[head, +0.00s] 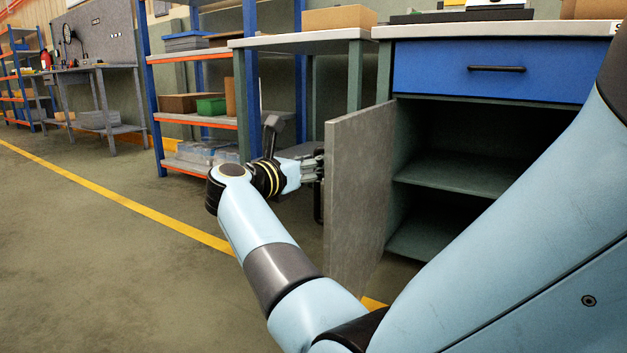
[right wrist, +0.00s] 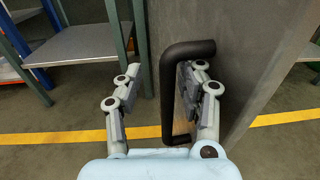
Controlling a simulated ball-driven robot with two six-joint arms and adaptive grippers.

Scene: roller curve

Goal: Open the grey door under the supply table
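The grey door (head: 358,190) under the supply table stands swung wide open, roughly square to the cabinet front, with the shelves inside exposed. In the right wrist view the door (right wrist: 235,60) carries a black bar handle (right wrist: 168,95) on its face. My right gripper (head: 314,168) is at the outer side of the door, by the handle. In the right wrist view its fingers (right wrist: 157,100) are spread apart. One finger is left of the handle bar, and the other shows within the handle's loop, beside the door. My left gripper is not in view.
Above the opening is a blue drawer (head: 490,72) with a black pull, under the supply table top (head: 450,30). Blue and orange shelving (head: 195,118) stands left of the door. Open floor (head: 90,240) with a yellow line lies at the left.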

